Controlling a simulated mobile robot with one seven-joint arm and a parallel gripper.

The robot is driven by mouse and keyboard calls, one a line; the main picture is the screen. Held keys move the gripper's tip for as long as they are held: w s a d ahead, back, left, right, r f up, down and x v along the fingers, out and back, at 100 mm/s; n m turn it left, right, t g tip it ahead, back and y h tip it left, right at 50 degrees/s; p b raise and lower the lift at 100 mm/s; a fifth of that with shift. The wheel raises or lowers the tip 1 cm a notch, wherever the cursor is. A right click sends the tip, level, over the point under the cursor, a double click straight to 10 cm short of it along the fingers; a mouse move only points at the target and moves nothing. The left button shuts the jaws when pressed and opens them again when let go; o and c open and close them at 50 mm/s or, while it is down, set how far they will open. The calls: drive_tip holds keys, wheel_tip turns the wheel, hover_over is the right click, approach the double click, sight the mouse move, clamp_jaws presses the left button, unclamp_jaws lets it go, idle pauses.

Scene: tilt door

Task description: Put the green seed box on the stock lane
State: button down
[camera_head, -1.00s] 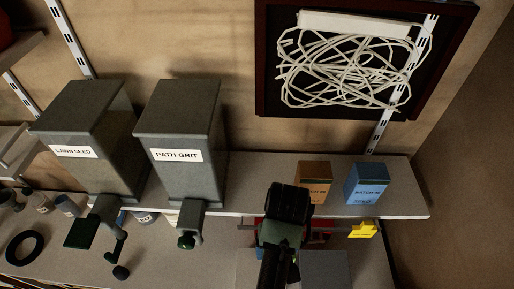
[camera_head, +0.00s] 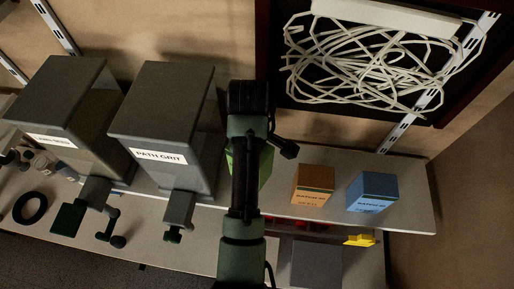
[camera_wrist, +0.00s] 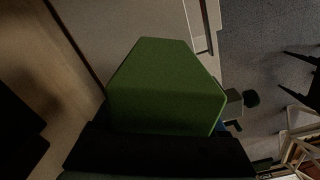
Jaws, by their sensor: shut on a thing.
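The green seed box (camera_wrist: 165,85) fills the middle of the wrist view, right in front of my gripper (camera_wrist: 158,140), a dark bar across the bottom. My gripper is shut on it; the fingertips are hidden. In the head view only green slivers of the box (camera_head: 265,165) show beside my arm, above the shelf between the PATH GRIT bin and the orange box. An orange box (camera_head: 313,187) and a blue box (camera_head: 373,193) stand side by side on the shelf (camera_head: 405,215) to the right. No label in view names the stock lane.
The grey PATH GRIT bin (camera_head: 160,130) and another grey bin (camera_head: 65,110) stand to the left, spouts over the shelf edge. A framed panel with white tubing (camera_head: 370,60) hangs behind. A yellow tag (camera_head: 359,240) sits below the front edge.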

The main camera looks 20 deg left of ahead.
drive_tip(key=shift+s+d+r, duration=0.1)
drive_tip(key=shift+s, duration=0.15)
drive_tip(key=shift+f+b, duration=1.75)
drive_tip(key=shift+f, duration=2.3)
drive_tip(key=shift+f, duration=0.3)
unclamp_jaws()
